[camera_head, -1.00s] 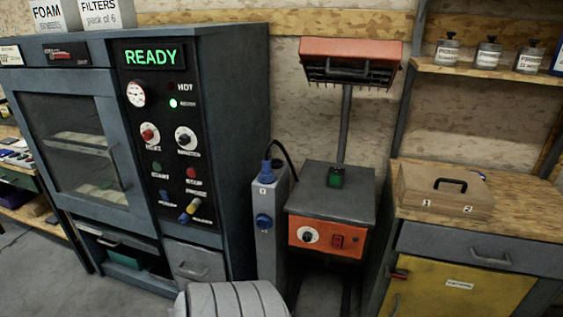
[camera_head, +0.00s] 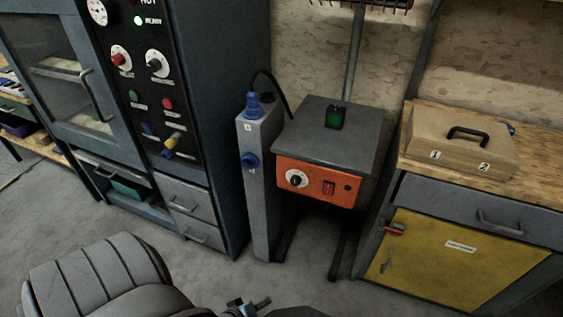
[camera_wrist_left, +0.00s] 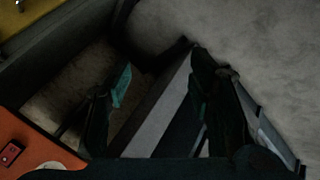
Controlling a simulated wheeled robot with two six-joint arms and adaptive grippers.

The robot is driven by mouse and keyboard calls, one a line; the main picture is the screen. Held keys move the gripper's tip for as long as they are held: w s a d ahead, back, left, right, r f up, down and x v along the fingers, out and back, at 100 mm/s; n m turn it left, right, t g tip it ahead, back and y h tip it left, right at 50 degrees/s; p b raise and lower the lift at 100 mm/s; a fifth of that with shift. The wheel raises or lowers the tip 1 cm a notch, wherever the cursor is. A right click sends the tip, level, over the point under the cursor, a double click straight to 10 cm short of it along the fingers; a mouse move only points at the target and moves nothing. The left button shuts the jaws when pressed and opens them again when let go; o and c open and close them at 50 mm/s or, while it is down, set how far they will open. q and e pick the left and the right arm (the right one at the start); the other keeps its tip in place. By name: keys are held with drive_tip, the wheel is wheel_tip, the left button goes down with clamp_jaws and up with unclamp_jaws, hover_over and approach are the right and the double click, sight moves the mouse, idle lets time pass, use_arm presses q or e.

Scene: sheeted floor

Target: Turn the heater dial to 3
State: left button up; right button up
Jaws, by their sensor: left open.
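The heater dial (camera_head: 296,179) is a black knob on a round white plate, at the left of the heater's orange panel (camera_head: 317,189). Its number marks are too small to read. A red switch (camera_head: 328,187) sits to its right. In the left wrist view the orange panel (camera_wrist_left: 35,150) is at the lower left, with the red switch (camera_wrist_left: 11,153) and a pale edge of the dial plate (camera_wrist_left: 63,166). My left gripper (camera_head: 247,306) shows at the bottom edge, below and in front of the heater. Its open fingers (camera_wrist_left: 158,78) hold nothing. My right gripper is out of view.
A grey post (camera_head: 258,190) with blue plugs and a black cable stands close left of the heater. A dark oven cabinet (camera_head: 225,130) is further left. A yellow-doored bench (camera_head: 440,260) with a cardboard case (camera_head: 460,145) is at right. Floor in front is clear.

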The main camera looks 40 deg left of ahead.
use_arm(q)
drive_tip(key=w+a+r+n+t+y+b, duration=0.1)
drive_tip(key=w+r+n+t+b, duration=0.15)
drive_tip(key=w+n, duration=0.25)
drive_tip(key=w+a+r+n+t+b, duration=0.1)
drive_tip(key=w+a+r+n+t, duration=0.1)
drive_tip(key=w+r+n, duration=0.25)
drive_tip(key=n+t+y+b, duration=0.4)
drive_tip(key=n+t+b, duration=0.1)
drive_tip(key=n, duration=1.6)
approach(294, 182)
drive_tip(key=shift+g, duration=0.25)
drive_tip(key=b+x, duration=0.1)
drive_tip(key=x, duration=0.7)
drive_tip(key=shift+w, duration=0.1)
drive_tip(key=shift+w+r, duration=0.1)
drive_tip(key=shift+w, duration=0.05)
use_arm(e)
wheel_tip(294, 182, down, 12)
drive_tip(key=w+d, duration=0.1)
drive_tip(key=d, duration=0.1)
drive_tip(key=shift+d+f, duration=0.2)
use_arm(q)
drive_tip(key=shift+c, duration=0.3)
clamp_jaws()
drive_tip(key=shift+m, duration=0.25)
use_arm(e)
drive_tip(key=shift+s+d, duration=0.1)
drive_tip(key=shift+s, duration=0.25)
